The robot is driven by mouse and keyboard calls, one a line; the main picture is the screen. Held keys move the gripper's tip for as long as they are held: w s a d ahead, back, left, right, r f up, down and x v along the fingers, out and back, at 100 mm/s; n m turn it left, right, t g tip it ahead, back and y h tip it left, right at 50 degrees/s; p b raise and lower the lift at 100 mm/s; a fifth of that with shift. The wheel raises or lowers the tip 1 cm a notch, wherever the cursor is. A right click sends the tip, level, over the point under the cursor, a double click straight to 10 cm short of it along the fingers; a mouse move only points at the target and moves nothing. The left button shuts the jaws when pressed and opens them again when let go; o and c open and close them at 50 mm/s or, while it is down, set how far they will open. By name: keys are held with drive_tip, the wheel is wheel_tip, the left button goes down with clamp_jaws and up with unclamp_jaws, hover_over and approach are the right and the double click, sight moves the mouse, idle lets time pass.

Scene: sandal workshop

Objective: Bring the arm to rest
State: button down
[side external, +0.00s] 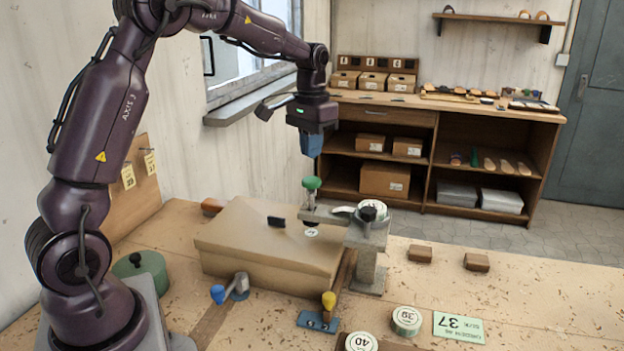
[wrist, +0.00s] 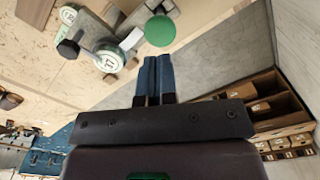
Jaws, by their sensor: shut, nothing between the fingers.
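My gripper (side external: 311,144) hangs from the raised arm above the workbench in the side view, pointing down. In the wrist view its blue fingers (wrist: 155,77) are together with nothing between them. Below it in the side view stands a grey clamp-like fixture (side external: 368,235) with a green knob (side external: 312,183). A clear gap separates the fingers from the knob. The green knob also shows in the wrist view (wrist: 160,31), just beyond the fingertips in the picture.
A tan box-like block (side external: 262,250) lies beside the fixture. A blue-handled clamp (side external: 218,293), a yellow-knobbed piece (side external: 328,300), round labelled discs (side external: 406,320) and small brown blocks (side external: 420,253) are on the bench. A shelf unit (side external: 440,115) stands behind. Air around the gripper is free.

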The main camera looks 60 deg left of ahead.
drive_tip(key=shift+f, duration=0.15)
drive_tip(key=s+d+r+m+t, duration=0.1)
drive_tip(key=s+d+r+t, duration=0.1)
drive_tip(key=s+d, duration=0.6)
drive_tip(key=s+d+r+m+t, duration=0.2)
drive_tip(key=s+d, duration=0.6)
drive_tip(key=s, duration=0.5)
drive_tip(key=shift+s+d+r+t, duration=0.35)
drive_tip(key=shift+r+t, duration=0.45)
drive_tip(key=shift+r, duration=0.5)
